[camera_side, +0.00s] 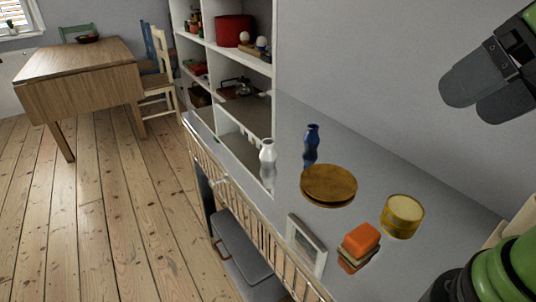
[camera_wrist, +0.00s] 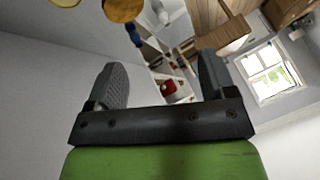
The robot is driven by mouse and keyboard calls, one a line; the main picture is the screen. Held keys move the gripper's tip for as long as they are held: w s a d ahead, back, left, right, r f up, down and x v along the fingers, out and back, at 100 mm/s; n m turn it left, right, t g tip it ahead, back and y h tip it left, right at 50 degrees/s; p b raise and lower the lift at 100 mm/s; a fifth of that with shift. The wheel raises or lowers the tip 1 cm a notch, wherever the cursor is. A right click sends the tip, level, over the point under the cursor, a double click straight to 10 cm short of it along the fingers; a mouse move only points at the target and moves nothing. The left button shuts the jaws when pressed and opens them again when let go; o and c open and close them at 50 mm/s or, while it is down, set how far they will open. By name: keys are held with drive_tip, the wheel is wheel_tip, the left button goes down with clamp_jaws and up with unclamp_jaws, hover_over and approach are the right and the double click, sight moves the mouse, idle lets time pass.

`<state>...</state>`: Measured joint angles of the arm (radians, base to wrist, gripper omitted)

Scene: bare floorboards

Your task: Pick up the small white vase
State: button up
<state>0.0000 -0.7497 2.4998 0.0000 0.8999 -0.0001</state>
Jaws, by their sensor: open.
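The small white vase (camera_side: 267,152) stands upright on the grey shiny counter, near its front edge and left of a blue vase (camera_side: 311,139). In the wrist view the white vase (camera_wrist: 160,12) shows small at the top edge, upside down. My gripper (camera_side: 474,101) is at the upper right of the side view, high above the counter and well apart from the vase. In the wrist view its two fingers (camera_wrist: 164,80) are spread with nothing between them.
A round wooden plate (camera_side: 328,184), a yellow tin (camera_side: 402,216), an orange-topped stack (camera_side: 359,243) and a picture frame (camera_side: 306,246) are on the counter. White shelves (camera_side: 225,60) stand behind its far end. A grey wall (camera_side: 400,130) runs along the right.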

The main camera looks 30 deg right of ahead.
drive_tip(key=w+r+n, duration=0.2)
drive_tip(key=w, duration=0.9)
drive_tip(key=n, duration=0.3)
hover_over(272, 143)
drive_tip(key=s, duration=0.8)
wheel_tip(272, 143, down, 12)
drive_tip(key=shift+n+g+h, duration=0.4)
drive_tip(key=shift+n, duration=0.2)
drive_tip(key=x, duration=0.8)
drive_tip(key=s+d+x, duration=0.1)
drive_tip(key=x, duration=0.4)
drive_tip(key=shift+f, duration=0.5)
drive_tip(key=shift+w+f, duration=0.25)
drive_tip(key=shift+f, duration=0.15)
drive_tip(key=f, duration=0.1)
drive_tip(key=w+f, duration=0.1)
drive_tip(key=f, duration=0.1)
drive_tip(key=shift+d, duration=0.15)
drive_tip(key=shift+x, duration=1)
drive_tip(key=shift+w, duration=0.1)
drive_tip(key=shift+c, duration=0.2)
drive_tip(key=c, duration=1)
